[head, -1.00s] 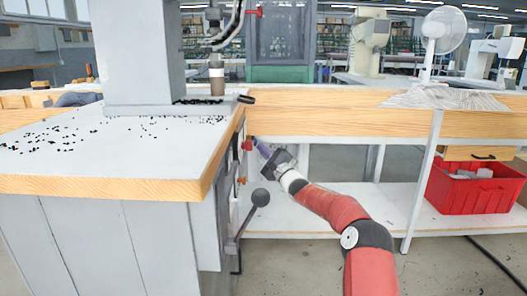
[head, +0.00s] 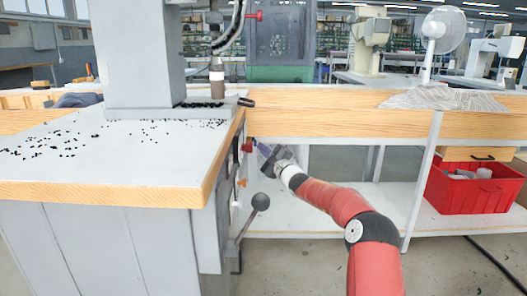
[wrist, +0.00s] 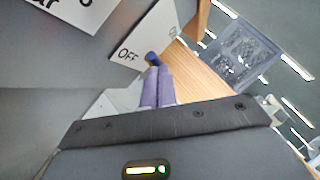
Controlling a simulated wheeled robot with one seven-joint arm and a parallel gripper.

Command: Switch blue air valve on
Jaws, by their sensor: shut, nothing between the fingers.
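A small dark blue knob (wrist: 152,58) shows in the wrist view, just beyond my fingertips, beside a white plate (wrist: 127,54) lettered OFF. In the head view my gripper (head: 262,150) is at the right side of the press cabinet (head: 110,240). The blue knob cannot be made out there.
A red knob (head: 247,145) and an orange one (head: 242,182) sit on the cabinet's side near my gripper. A black ball lever (head: 260,202) juts out below. A wooden-edged bench (head: 340,122) runs behind. A red crate (head: 470,190) stands on the lower shelf at right.

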